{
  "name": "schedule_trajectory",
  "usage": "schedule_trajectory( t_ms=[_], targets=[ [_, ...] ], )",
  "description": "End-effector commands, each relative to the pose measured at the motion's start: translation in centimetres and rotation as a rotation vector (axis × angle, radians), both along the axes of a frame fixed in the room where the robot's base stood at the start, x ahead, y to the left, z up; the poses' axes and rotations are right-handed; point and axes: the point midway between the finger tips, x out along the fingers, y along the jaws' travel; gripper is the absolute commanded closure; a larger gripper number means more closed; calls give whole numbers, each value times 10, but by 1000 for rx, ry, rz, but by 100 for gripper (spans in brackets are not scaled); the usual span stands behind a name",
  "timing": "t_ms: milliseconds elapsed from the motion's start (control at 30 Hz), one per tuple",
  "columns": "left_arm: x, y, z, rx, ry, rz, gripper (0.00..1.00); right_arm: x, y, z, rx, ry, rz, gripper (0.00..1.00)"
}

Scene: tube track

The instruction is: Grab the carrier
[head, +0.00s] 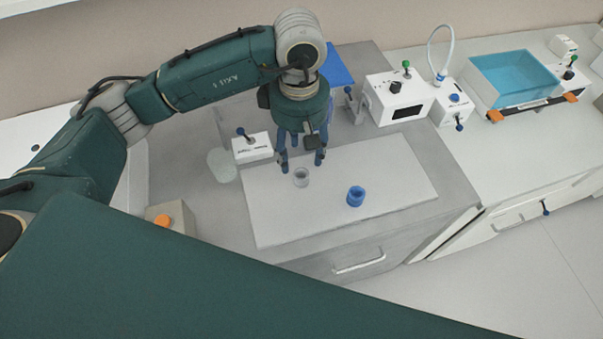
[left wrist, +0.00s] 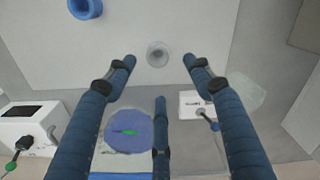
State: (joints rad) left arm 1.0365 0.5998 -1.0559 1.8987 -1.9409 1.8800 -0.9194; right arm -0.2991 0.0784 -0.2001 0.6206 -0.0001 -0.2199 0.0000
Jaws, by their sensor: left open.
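Two small round pieces stand on the white board (head: 400,160): a clear-grey cup (head: 301,179) and a blue cup-like piece (head: 355,196) to its right. I cannot tell for sure which of them is the carrier. My left gripper (head: 300,164) points down over the board with its blue fingers spread and empty, just above and behind the clear-grey cup. In the left wrist view, the clear-grey cup (left wrist: 158,54) shows between the two front fingertips, and the blue piece (left wrist: 85,8) is at the top left edge. My right gripper is not in view.
A small white box with a blue-knobbed lever (head: 252,149) and a pale round dish (head: 222,166) stand left of the board. A white box with a dark window (head: 400,100) stands behind it. A blue water tray (head: 513,77) is far right. The board's right side is clear.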

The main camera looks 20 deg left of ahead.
Motion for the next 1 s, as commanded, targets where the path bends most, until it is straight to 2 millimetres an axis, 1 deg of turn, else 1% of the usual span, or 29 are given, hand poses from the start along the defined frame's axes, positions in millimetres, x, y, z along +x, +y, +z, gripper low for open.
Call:
schedule_trajectory(
  t_ms=[33, 100, 200, 300, 367, 500, 633, 733, 933, 967, 1000],
  targets=[
    [-2, 0, -7, 1, 6, 1, 48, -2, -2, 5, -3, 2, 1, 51],
    [-1, 0, -18, -2, 5, 3, 48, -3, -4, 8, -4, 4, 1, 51],
    [-1, -1, -28, -3, 3, 1, 48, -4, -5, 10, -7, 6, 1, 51],
    [-1, -1, -34, -3, 3, 1, 48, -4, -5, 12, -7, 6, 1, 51],
    [-2, -2, -39, -4, 5, 2, 48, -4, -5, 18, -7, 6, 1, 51],
    [-4, -4, -58, -5, 8, 2, 48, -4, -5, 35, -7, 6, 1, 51],
    [-2, -4, -77, -5, 3, 2, 48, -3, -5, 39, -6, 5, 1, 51],
    [-2, -4, -84, -5, 3, 2, 48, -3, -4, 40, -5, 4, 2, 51],
    [-1, -4, -86, -7, 0, 1, 48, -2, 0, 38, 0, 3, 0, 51],
    [-1, -4, -86, -7, 0, 1, 52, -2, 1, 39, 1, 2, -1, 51],
    [-1, -4, -86, -7, 0, 1, 59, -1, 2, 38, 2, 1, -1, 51]
  ],
)
